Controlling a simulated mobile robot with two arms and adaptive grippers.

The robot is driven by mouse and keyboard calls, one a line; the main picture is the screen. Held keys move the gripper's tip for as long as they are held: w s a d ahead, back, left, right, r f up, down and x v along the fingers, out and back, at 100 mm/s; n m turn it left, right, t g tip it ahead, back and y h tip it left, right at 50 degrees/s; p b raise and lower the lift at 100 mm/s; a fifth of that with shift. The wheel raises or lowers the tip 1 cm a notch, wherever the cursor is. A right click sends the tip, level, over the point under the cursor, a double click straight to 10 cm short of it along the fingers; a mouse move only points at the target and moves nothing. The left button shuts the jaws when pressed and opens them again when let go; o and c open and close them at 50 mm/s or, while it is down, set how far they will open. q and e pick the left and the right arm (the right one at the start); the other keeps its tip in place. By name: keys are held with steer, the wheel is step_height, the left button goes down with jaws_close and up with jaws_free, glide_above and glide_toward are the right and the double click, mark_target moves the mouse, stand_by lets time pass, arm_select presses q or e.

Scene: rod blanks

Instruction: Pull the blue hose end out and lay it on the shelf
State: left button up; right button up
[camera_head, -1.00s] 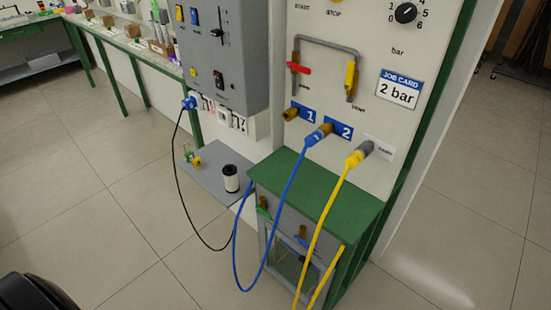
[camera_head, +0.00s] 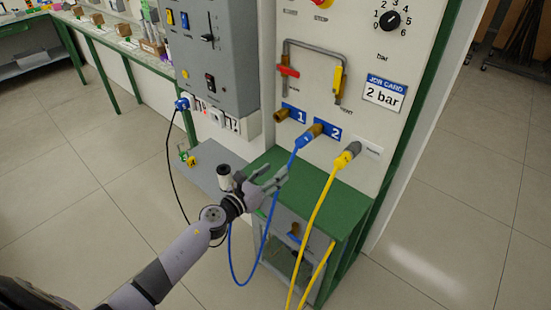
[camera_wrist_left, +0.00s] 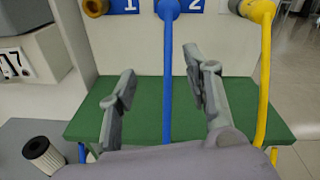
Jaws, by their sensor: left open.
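The blue hose end (camera_head: 305,137) is plugged into the brass port by the label 2 on the white panel, and its hose hangs down in a loop. My left gripper (camera_head: 280,178) is open and empty, low in front of the panel and below the plugged end. In the left wrist view, the blue hose (camera_wrist_left: 168,75) runs upright between my two open fingers (camera_wrist_left: 155,95), apart from both. The green shelf (camera_head: 338,202) on top of the cabinet lies below the ports. My right gripper is not in view.
A yellow hose (camera_head: 325,195) hangs from the port to the right. The brass port 1 (camera_head: 283,115) is empty. A grey ledge with a white cylinder (camera_head: 224,172) lies left of the shelf. A grey control box (camera_head: 215,60) hangs above it. The floor right is clear.

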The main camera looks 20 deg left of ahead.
mark_target(298, 145)
arm_select(q)
steer(key=w+d+r+m, duration=0.1)
steer(key=w, duration=0.2)
steer(key=w+d+r+m+b, duration=0.1)
steer(key=w+d, duration=0.1)
steer(key=w, duration=0.1)
steer(key=w+d+r+m+h, duration=0.1)
steer(key=w+r, duration=0.1)
steer(key=w, duration=0.2)
steer(key=shift+d+r+b, duration=0.1)
steer(key=shift+d+b, duration=0.15)
steer(key=shift+b, duration=0.1)
steer(key=shift+x, duration=0.9)
steer(key=shift+r+b, duration=0.15)
steer(key=shift+b, duration=0.15)
steer(key=shift+c, duration=0.5)
jaws_close()
steer(key=shift+s, duration=0.15)
